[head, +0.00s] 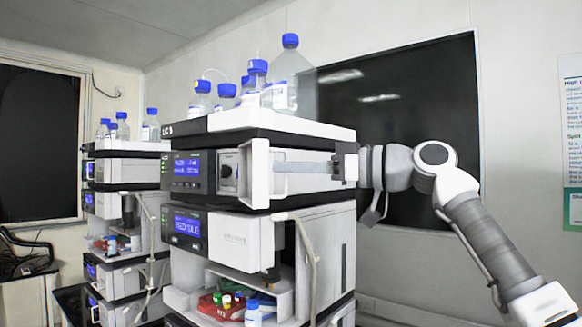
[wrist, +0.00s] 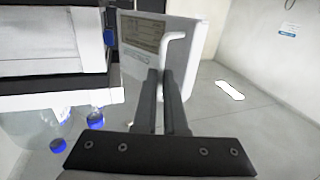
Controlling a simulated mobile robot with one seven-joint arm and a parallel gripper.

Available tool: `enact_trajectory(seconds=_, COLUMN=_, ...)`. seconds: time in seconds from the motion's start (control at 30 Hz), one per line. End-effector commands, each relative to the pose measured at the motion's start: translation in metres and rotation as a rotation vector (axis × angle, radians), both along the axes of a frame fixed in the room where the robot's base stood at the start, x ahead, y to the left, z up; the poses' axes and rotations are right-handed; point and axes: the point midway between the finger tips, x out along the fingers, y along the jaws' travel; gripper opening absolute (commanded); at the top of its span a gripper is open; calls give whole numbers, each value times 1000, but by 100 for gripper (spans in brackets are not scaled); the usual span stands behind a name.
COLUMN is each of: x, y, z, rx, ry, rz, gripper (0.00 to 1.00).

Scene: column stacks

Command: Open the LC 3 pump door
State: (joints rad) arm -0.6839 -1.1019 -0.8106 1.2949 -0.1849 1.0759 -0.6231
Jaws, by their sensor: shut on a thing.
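The LC 3 pump (head: 187,170) is the upper module of the near stack, with a lit blue display. Its white door (head: 256,175) stands partly open, swung out from the front; a round fitting (head: 228,172) shows in the gap to its left. The door's face (wrist: 195,50) and white bent handle (wrist: 171,38) show in the wrist view. My gripper (head: 276,167) reaches in from the right, its long fingers against the door's right side. In the wrist view my gripper's fingers (wrist: 164,75) are close together on the handle; the exact contact is partly hidden.
A top tray (head: 270,122) holds several blue-capped bottles (head: 291,70). Below the pump is another module (head: 187,228) with a display, above an open bay with vials (head: 228,300). A second stack (head: 125,185) stands left. Open floor (wrist: 265,120) lies beyond the door.

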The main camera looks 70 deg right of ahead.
Motion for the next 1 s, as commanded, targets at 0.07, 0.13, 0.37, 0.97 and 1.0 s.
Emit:
enact_trajectory(seconds=0.07, x=4, y=-2, z=-3, rx=1, ry=8, rz=-3, gripper=0)
enact_trajectory(seconds=0.13, x=4, y=-2, z=-3, rx=1, ry=8, rz=-2, gripper=0)
enact_trajectory(seconds=0.37, x=4, y=-1, z=-3, rx=0, ry=8, rz=0, gripper=34)
enact_trajectory(seconds=0.97, x=-43, y=-2, z=-1, rx=0, ry=0, rz=-2, gripper=38)
enact_trajectory(seconds=1.0, x=-53, y=-2, z=-1, rx=0, ry=0, rz=-3, gripper=38)
